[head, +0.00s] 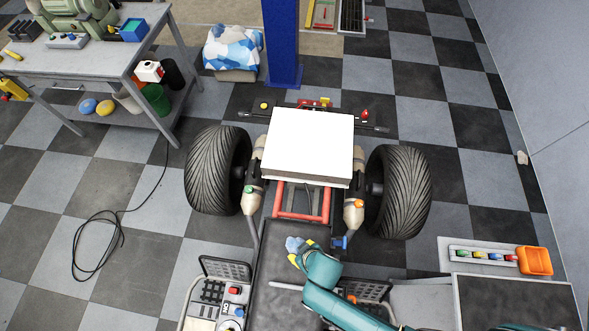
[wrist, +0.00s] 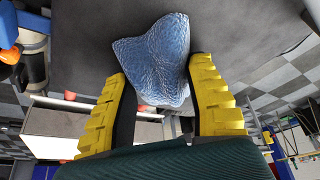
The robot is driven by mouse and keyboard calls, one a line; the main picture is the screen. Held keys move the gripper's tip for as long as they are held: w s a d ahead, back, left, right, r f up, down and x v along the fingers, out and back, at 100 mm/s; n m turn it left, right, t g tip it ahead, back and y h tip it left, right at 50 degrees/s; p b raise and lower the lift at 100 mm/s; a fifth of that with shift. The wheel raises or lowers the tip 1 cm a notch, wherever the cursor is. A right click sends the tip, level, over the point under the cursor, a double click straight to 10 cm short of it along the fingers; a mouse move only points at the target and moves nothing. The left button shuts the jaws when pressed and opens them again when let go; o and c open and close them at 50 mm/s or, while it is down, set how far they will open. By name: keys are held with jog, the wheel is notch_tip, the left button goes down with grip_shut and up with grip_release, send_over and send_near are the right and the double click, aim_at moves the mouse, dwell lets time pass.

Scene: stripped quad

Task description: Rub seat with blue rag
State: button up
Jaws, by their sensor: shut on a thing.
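The blue rag (wrist: 160,58) is bunched between the yellow fingers of my gripper (wrist: 158,85) in the wrist view. In the head view the rag (head: 295,244) shows as a small light blue lump at the tip of my gripper (head: 297,256). My gripper is shut on the rag. The seat (head: 283,290) is a dark grey padded surface in the lower middle of the head view. My gripper and the rag are over its far part. In the wrist view the seat (wrist: 85,45) fills the upper background. I cannot tell whether the rag touches it.
A white box-like block (head: 309,140) sits on the quad's frame between two large tires (head: 218,170). A workbench (head: 110,55) stands at the upper left, and a blue post (head: 283,45) at the back. A grey cart (head: 515,300) with an orange bin (head: 535,261) is at the lower right. A cable (head: 98,245) lies on the floor.

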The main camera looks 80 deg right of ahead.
aim_at(277, 247)
jog(key=shift+w+a+b, duration=0.15)
jog(key=shift+w+b, duration=0.3)
jog(key=shift+w, duration=1.55)
jog(key=shift+w+a+b, duration=0.1)
jog(key=shift+w+b, duration=0.3)
jog(key=shift+w, duration=1.55)
notch_tip(277, 247, up, 8)
jog(key=p, duration=0.7)
jog(key=shift+p, duration=0.3)
